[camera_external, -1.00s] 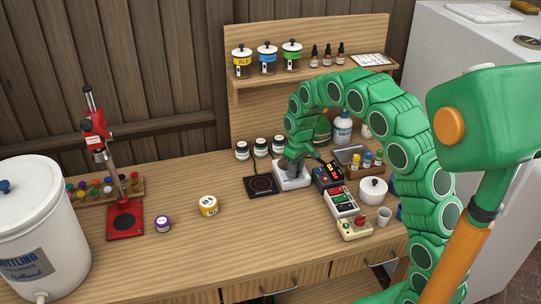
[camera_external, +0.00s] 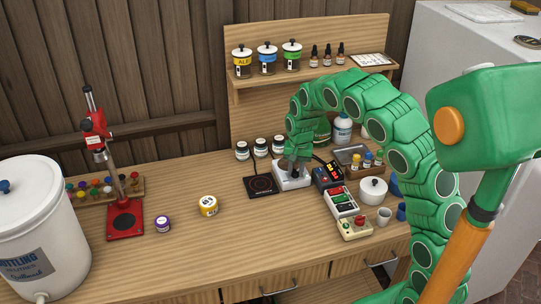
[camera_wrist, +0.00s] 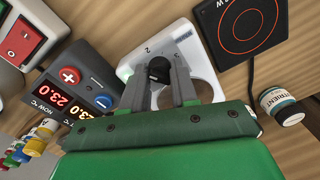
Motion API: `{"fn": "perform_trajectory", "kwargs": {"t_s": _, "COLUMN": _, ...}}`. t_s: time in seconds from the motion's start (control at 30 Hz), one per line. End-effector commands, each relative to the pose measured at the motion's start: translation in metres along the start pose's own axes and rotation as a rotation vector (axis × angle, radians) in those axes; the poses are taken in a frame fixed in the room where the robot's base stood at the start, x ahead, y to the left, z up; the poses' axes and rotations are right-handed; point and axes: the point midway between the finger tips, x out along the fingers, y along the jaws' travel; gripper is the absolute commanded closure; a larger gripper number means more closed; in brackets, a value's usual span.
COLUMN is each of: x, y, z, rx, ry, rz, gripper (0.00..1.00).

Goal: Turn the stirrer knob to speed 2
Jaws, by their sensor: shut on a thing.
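The stirrer (camera_external: 291,181) is a white box on the bench, between the black hot plate and the dark controller. In the wrist view its white top (camera_wrist: 190,45) shows a black knob (camera_wrist: 158,68) and a printed "2" near the knob. My gripper (camera_wrist: 160,80) is over the stirrer, with its two grey fingers shut on the knob, one on each side. In the external view my gripper (camera_external: 293,168) comes down onto the stirrer from above and hides the knob. The knob's pointer is too small to read.
A black plate with a red ring (camera_wrist: 242,25) lies beside the stirrer. A controller (camera_wrist: 78,92) reading 23.0 twice stands on its other side, close to my gripper. A small labelled jar (camera_wrist: 282,106) is nearby. The bench front (camera_external: 250,240) is clear.

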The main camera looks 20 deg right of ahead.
Motion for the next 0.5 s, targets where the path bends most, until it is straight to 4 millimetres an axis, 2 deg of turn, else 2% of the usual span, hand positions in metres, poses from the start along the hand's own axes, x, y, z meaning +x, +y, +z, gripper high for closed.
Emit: {"fn": "perform_trajectory", "kwargs": {"t_s": 0.5, "x": -0.0017, "y": 0.0009, "z": -0.0009, "rx": 0.429, "ry": 0.024, "rz": -0.001, "gripper": 1.00}}
